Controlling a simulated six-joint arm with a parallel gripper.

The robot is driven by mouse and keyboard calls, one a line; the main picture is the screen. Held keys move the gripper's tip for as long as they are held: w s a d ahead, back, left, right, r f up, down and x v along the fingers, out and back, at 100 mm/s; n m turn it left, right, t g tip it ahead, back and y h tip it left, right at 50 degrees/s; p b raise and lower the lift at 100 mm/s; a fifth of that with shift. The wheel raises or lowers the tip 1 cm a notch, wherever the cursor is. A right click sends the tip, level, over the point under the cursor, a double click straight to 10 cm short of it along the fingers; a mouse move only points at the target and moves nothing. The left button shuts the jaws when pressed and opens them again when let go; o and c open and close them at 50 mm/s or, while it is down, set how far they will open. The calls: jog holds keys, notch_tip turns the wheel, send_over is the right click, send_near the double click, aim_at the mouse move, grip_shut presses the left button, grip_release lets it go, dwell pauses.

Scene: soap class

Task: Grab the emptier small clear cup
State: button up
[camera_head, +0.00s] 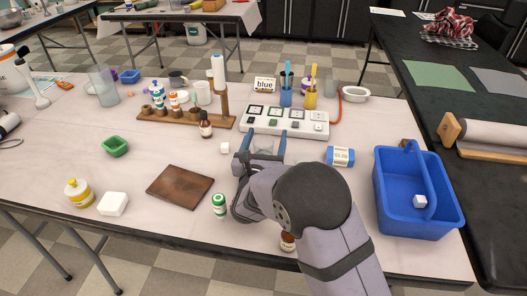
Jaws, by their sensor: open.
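My gripper (261,139) is at the middle of the table, in front of the white panel, with its two blue fingers apart. A small clear cup (264,147) shows faintly between the fingers; I cannot tell whether they touch it. Its lower part is hidden by my gripper, and how full it is cannot be read. Another clear cup (330,88) stands at the back, partly hidden behind the yellow pen cup. A larger clear container (103,86) stands at the far left back.
The white panel (285,122) lies just behind my gripper. A brown dropper bottle (206,125) and small white cube (225,148) are to its left, a blue-and-white pack (340,156) and blue basket (445,204) to its right. A green-capped bottle (219,205) stands in front.

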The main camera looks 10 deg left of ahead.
jog(key=c, duration=1.1)
jog(key=shift+r, duration=0.25)
jog(key=shift+r+p, duration=0.55)
jog(key=shift+r, duration=4.15)
jog(key=shift+r, duration=0.1)
